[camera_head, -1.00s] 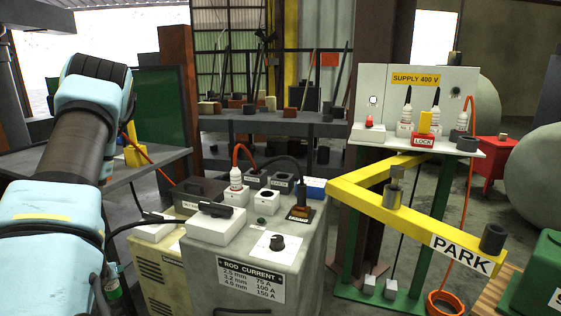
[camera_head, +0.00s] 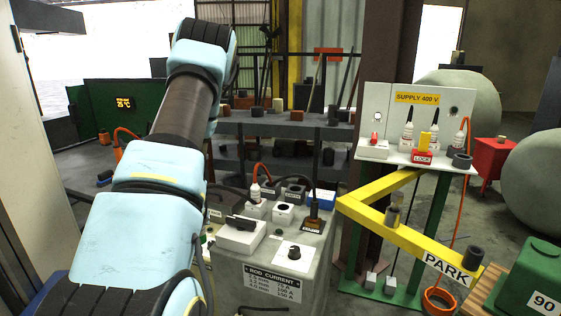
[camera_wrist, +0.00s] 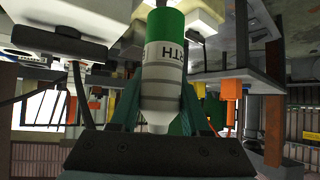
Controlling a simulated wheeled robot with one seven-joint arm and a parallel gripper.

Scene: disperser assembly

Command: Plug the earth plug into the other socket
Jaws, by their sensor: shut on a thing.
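In the wrist view my gripper (camera_wrist: 161,98) is shut on the earth plug (camera_wrist: 163,60), a white cylinder with a wide green band and dark lettering. In the head view the gripper and plug are hidden behind my arm. The grey welding machine (camera_head: 262,269) stands right of my arm there. On its top a white socket block (camera_head: 283,213) shows a dark, empty hole. Beside it a white plug (camera_head: 255,192) with an orange cable stands in another block. I cannot tell how far the held plug is from any socket.
On the machine are a switch block (camera_head: 241,234), a knob (camera_head: 294,252) and a brown-topped part (camera_head: 312,225). A yellow barrier arm marked PARK (camera_head: 400,229) and the 400 V supply panel (camera_head: 440,112) stand to the right. A dark shelf (camera_head: 285,122) is behind.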

